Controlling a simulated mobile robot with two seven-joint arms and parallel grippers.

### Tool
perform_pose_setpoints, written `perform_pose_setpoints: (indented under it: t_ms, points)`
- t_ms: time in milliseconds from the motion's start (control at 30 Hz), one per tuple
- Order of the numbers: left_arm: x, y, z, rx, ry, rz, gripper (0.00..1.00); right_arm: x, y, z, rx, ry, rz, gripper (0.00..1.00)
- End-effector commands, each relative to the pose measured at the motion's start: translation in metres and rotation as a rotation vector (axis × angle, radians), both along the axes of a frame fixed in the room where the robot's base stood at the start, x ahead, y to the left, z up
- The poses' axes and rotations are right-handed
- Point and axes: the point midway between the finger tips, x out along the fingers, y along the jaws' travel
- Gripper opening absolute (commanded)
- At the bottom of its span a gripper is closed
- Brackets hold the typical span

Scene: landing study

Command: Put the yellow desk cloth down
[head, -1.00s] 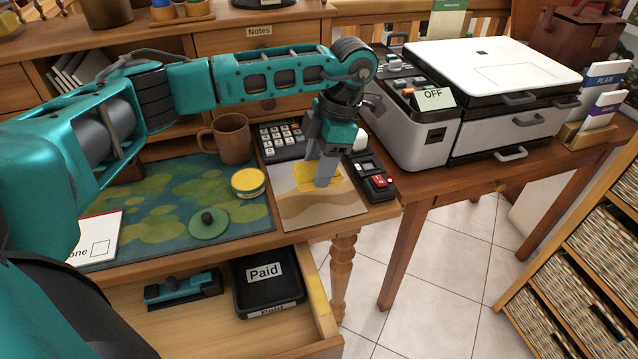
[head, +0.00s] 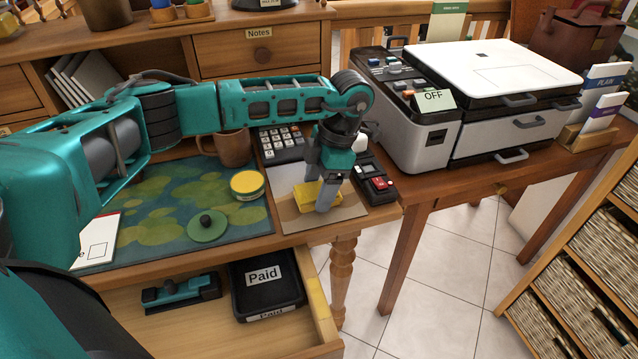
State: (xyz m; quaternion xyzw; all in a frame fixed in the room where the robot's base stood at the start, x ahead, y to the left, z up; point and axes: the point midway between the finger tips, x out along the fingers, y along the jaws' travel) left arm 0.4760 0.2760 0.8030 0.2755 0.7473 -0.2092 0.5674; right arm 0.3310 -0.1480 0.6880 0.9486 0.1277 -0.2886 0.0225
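The yellow desk cloth (head: 305,195) is a small bunched pad at the front of a grey and brown mat (head: 285,212) on the desk's right end. My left gripper (head: 320,197) points down over it, with a grey finger in front of the cloth and the other largely hidden behind it. It appears shut on the cloth, which looks low at the mat surface; whether it touches is hard to tell. My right gripper is not in view.
A calculator (head: 281,143) and a small device with a red button (head: 378,182) flank the mat. A yellow-lidded tin (head: 247,184), a green lid (head: 207,225) and a brown mug (head: 233,148) stand left. An open drawer with a black tray (head: 267,290) lies below.

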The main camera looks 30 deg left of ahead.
Motion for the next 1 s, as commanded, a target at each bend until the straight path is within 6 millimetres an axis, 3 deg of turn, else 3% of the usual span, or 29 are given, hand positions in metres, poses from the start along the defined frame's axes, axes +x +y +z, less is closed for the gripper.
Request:
perform_pose_setpoints:
  t_ms: [100,433,800,1000]
  points:
    - [0.000,0.000,0.000,0.000,0.000,0.000,0.80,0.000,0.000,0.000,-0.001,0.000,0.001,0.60]
    - [0.001,-0.001,0.009,0.000,-0.001,0.000,0.80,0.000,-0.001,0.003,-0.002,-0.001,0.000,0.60]
    - [0.017,-0.015,0.081,-0.001,-0.004,-0.001,0.80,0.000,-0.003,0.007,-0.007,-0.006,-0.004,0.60]
    - [0.023,-0.020,0.110,-0.001,-0.002,0.000,0.80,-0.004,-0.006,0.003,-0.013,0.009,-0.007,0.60]
